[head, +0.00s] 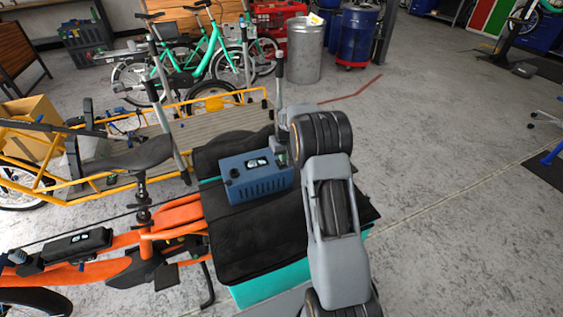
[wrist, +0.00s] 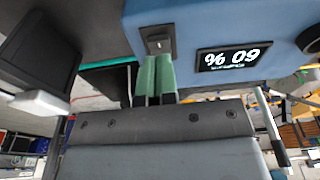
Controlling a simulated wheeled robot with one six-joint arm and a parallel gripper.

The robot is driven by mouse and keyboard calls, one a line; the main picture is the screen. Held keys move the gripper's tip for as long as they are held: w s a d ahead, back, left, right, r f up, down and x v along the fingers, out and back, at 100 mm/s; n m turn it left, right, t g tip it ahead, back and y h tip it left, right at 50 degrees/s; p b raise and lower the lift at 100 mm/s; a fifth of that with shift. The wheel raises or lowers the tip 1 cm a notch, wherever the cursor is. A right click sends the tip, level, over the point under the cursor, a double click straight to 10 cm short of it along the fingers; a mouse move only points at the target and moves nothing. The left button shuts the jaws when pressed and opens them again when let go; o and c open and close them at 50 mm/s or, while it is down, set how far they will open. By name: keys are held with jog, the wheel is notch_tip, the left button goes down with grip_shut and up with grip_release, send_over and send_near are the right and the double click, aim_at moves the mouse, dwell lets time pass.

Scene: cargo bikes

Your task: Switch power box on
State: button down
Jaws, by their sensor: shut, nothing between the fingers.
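The blue power box (head: 262,186) sits on the black cover over the cargo area of the orange bike. Its lit display (head: 257,162) also shows in the wrist view (wrist: 234,58), where it reads 60 % upside down. A small dark switch (wrist: 159,42) is on the box beside the display. My gripper (wrist: 155,62) has its green fingers shut with nothing between them, and the tips are right at the switch. I cannot tell whether they touch it. In the head view my gripper (head: 281,160) is at the box's far right corner, partly hidden by my arm.
The black cover (head: 240,240) lies around the box. The orange bike (head: 180,215) is at the left, with a yellow cargo bike (head: 215,135) behind it. A metal drum (head: 304,50) and a blue barrel (head: 357,35) stand at the back.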

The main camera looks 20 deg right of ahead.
aim_at(283, 164)
jog(key=shift+f+b, duration=0.75)
jog(key=shift+f, duration=0.45)
dwell(1.0)
jog(key=shift+r, duration=0.15)
jog(key=shift+r+p, duration=2.4)
jog(key=shift+r, duration=1)
jog(key=shift+s+f, duration=0.25)
jog(key=shift+f, duration=0.05)
jog(key=s+a+r+p, duration=0.2)
jog(key=s+a+r, duration=0.2)
jog(key=s, duration=0.6)
jog(key=s+a+r+t+p, duration=0.1)
jog(key=s+a+r, duration=0.3)
jog(key=s+r, duration=0.5)
jog(key=s+a+r+p, duration=0.3)
jog(key=s+r, duration=0.4)
jog(key=s, duration=0.4)
jog(key=shift+a+r+t, duration=0.25)
jog(key=shift+a+t, duration=0.15)
jog(key=shift+a, duration=0.45)
